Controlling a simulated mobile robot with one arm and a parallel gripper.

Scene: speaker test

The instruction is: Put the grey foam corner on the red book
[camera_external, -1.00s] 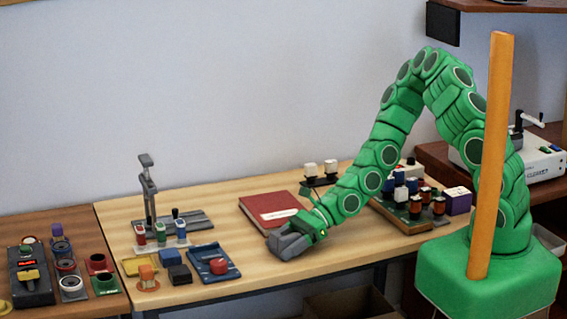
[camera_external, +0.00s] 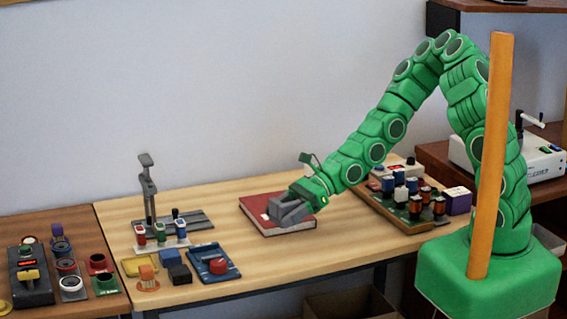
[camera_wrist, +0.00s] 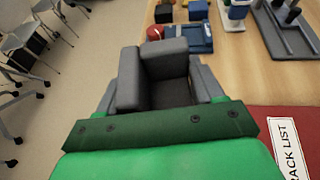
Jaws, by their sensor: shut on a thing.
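The grey foam corner (camera_external: 288,212) is held in my gripper (camera_external: 297,204) over the red book (camera_external: 256,208) in the external view. I cannot tell whether it touches the cover. In the wrist view the foam corner (camera_wrist: 172,60) shows its raised walls between the two grey fingers of my gripper (camera_wrist: 160,88). The red book (camera_wrist: 253,112) shows at the lower right there, with part of a white label.
A blue tray with a red knob (camera_external: 213,264) and a dark block (camera_external: 179,274) lie left of the book. A grey stand (camera_external: 149,195) is behind them. A wooden board with several spools (camera_external: 405,222) stands to the right. The table front between is clear.

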